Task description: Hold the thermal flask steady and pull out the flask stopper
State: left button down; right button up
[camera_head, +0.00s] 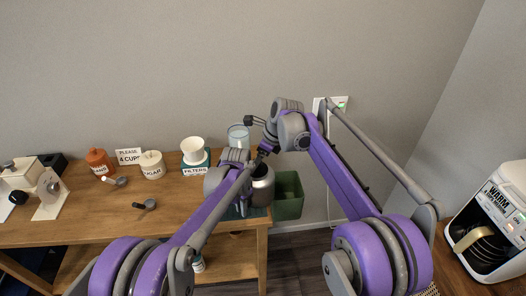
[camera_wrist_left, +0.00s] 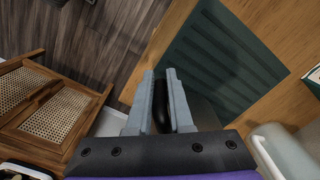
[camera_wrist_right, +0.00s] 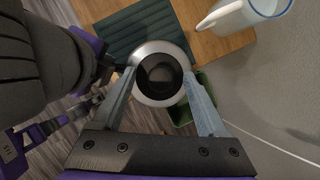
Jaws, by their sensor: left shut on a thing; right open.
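The silver thermal flask (camera_head: 263,187) stands upright near the right end of the wooden table. In the left wrist view my left gripper (camera_wrist_left: 161,76) is shut on the flask's black handle (camera_wrist_left: 162,108). The right wrist view looks down on the flask's round silver top (camera_wrist_right: 143,92) with the dark stopper (camera_wrist_right: 160,73) in its middle. My right gripper (camera_wrist_right: 159,74) is open there, its fingertips on either side of the top. I cannot tell whether they touch it. In the head view the arms hide part of the flask.
A dark green ribbed mat (camera_wrist_left: 215,65) lies by the flask. A pale blue-rimmed mug (camera_wrist_right: 238,16) stands close behind. A green bin (camera_head: 289,199) is beside the table's right end. Sugar jar (camera_head: 152,165), filter stand (camera_head: 195,168) and scoops lie to the left.

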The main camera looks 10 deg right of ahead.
jog(key=shift+w+a+f, duration=0.15)
jog(key=shift+a+f, duration=0.1)
jog(key=shift+f, duration=0.4)
jog(key=shift+r, duration=0.1)
grip_shut()
